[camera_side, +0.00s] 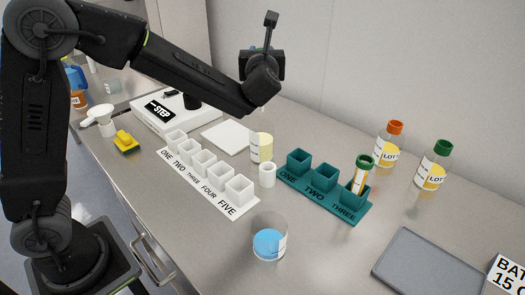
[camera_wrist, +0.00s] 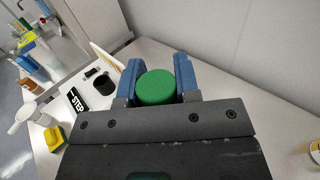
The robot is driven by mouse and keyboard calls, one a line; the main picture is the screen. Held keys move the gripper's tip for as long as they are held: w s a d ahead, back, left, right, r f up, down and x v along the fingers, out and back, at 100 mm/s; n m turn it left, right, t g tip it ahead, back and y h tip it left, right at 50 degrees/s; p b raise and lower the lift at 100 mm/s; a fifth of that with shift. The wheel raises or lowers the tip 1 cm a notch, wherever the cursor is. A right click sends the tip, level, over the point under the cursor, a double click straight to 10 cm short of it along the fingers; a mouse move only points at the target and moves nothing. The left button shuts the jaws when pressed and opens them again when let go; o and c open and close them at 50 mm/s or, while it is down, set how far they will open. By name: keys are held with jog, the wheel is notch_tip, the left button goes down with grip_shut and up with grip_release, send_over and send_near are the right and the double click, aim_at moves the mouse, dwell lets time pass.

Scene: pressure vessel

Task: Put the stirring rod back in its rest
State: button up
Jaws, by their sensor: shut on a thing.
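My gripper (camera_wrist: 157,82) has its two blue fingers closed on the sides of a thing with a round green top (camera_wrist: 156,87). The rest of that thing is hidden below the top, so I cannot tell from its shape whether it is the stirring rod. In the side view my gripper is raised well above the bench, near the back wall, with its fingers mostly hidden behind the wrist. No separate stirring rod shows clearly. A small white cylinder (camera_side: 267,176) stands between the white and teal racks; I cannot tell whether it is the rest.
A white five-cup rack (camera_side: 213,183), a teal three-slot rack (camera_side: 325,191) with a green-capped vial (camera_side: 363,175) in slot three, a yellow container (camera_side: 261,148) and a blue-liquid beaker (camera_side: 270,240) crowd the middle. Capped bottles (camera_side: 433,165) stand behind. A grey tray (camera_side: 428,268) lies right.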

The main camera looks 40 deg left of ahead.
jog(key=s+d+f, duration=0.6)
jog(key=d, duration=0.2)
jog(key=shift+s+d+f, duration=0.1)
jog(key=shift+f, duration=2.05)
jog(key=shift+s+d+f, duration=0.1)
jog(key=shift+f, duration=2.15)
jog(key=o, duration=0.9)
